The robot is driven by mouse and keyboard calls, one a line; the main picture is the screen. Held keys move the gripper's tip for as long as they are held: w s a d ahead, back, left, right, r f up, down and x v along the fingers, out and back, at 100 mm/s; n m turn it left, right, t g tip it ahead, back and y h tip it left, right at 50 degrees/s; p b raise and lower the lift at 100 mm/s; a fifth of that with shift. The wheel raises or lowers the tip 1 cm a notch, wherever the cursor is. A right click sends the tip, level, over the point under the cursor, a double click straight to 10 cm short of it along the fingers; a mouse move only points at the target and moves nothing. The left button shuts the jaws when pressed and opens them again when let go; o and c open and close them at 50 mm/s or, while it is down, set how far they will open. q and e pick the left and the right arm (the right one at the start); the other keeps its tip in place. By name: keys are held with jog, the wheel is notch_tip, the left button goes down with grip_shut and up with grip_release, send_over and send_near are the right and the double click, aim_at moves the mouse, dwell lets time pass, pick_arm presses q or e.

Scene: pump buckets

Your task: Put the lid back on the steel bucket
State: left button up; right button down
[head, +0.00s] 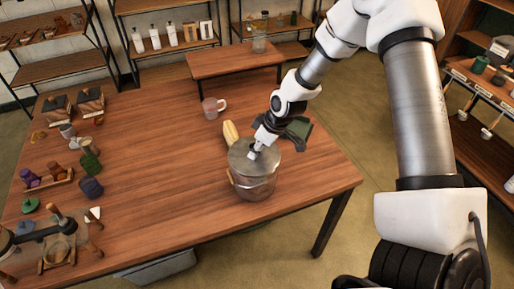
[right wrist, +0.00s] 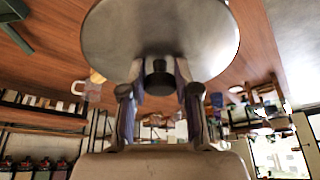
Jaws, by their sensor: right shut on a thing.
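The steel bucket (head: 254,187) stands upright near the right edge of the wooden table, with a thin wire handle at its side. The round grey lid (head: 242,160) is over the bucket's mouth, roughly level. I cannot tell if it rests on the rim or is slightly above. My right gripper (head: 256,149) comes down from above and is shut on the lid's knob. In the right wrist view, the dark knob (right wrist: 159,78) sits between the two fingers, with the lid's disc (right wrist: 160,25) beyond it. The lid hides the bucket's inside. My left gripper is not in view.
A pink mug (head: 212,108) stands farther back. Several small items and a wooden rack (head: 50,184) line the table's left side. The table's middle is clear.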

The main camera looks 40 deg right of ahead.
jog(key=shift+f, duration=0.15)
jog(key=shift+c, duration=1.4)
grip_release()
notch_tip(320, 180, up, 7)
jog(key=p, duration=0.6)
jog(key=shift+p, duration=0.4)
grip_shut()
